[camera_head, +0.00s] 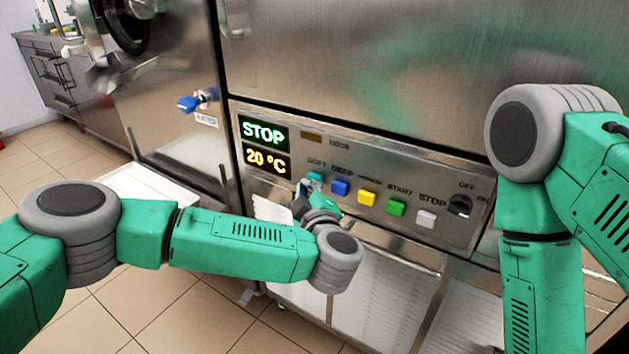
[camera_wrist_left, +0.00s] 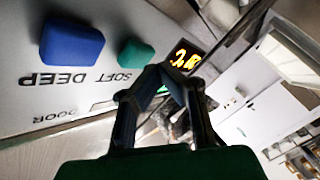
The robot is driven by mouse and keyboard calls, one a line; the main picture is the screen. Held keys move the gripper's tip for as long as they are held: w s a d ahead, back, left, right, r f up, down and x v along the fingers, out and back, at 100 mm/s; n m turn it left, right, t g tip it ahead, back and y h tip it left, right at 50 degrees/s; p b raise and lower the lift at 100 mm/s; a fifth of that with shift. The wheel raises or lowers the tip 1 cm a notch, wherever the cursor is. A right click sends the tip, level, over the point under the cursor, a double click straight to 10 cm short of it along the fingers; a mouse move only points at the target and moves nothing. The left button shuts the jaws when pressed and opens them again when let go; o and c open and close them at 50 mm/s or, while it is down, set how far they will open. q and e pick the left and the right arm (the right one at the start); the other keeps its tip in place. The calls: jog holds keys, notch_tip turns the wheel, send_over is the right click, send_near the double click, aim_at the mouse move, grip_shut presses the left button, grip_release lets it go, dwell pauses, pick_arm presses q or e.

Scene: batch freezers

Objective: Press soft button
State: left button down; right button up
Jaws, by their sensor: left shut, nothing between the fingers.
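The soft button (camera_head: 315,177) is a small teal-green button at the left end of the button row on the freezer's control panel (camera_head: 300,133). In the left wrist view the soft button (camera_wrist_left: 136,54) shows whole beside its upside-down "SOFT" label. My left gripper (camera_head: 308,187) is shut and empty, its tips close to the soft button in the head view. In the wrist view the closed fingertips (camera_wrist_left: 162,72) appear just beside the button, not over its face. I cannot tell whether they touch the panel. My right gripper is out of view; only its arm shows at right.
To the right of the soft button sit the blue deep button (camera_head: 340,187), a yellow button (camera_head: 366,198), the green start button (camera_head: 396,208), a pale stop button (camera_head: 426,219) and a black knob (camera_head: 460,205). The display (camera_head: 264,146) reads STOP and 20 °C.

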pick_arm(q)
jog(key=shift+w+a, duration=0.1)
jog(key=shift+w, duration=0.05)
jog(key=shift+w+d+r, duration=0.1)
jog(key=shift+w+d, duration=0.3)
jog(key=shift+w, duration=0.05)
dwell(0.9)
jog(key=shift+s+a+p, duration=0.45)
jog(key=shift+s+p, duration=0.35)
